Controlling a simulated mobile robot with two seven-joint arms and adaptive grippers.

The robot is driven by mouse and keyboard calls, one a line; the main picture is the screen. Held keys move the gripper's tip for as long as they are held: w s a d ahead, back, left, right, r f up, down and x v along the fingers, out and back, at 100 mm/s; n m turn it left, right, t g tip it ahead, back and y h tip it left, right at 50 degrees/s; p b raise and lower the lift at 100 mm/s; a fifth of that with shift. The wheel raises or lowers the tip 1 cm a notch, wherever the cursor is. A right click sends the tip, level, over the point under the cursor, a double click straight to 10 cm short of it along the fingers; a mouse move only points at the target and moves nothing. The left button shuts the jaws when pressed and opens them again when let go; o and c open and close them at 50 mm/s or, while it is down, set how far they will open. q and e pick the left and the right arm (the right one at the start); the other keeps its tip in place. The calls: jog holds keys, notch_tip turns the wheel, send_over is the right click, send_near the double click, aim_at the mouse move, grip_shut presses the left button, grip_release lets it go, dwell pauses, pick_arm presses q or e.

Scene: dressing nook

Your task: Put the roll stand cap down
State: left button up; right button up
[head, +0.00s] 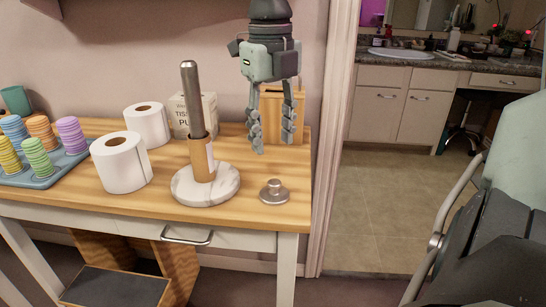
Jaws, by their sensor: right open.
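The roll stand cap (273,192), a small silvery disc with a knob on top, lies on the wooden tabletop near its right front. The roll stand (189,85) stands upright just left of it, a metal rod on a round white marble base (205,188). A brown cardboard roll core (202,162) is around the rod's lower part. My right gripper (272,142) points down with its fingers apart and empty. In the picture it is above the cap, clear of it. My left gripper is out of view.
Two white paper rolls (120,163) stand left of the stand. Behind are a tissue box (196,112) and a wooden box (299,112), partly hidden by my gripper. A blue tray (45,178) holds colored stacks at left. The tabletop (240,212) has bare room around the cap.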

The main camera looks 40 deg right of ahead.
jog(key=shift+r, duration=1.5)
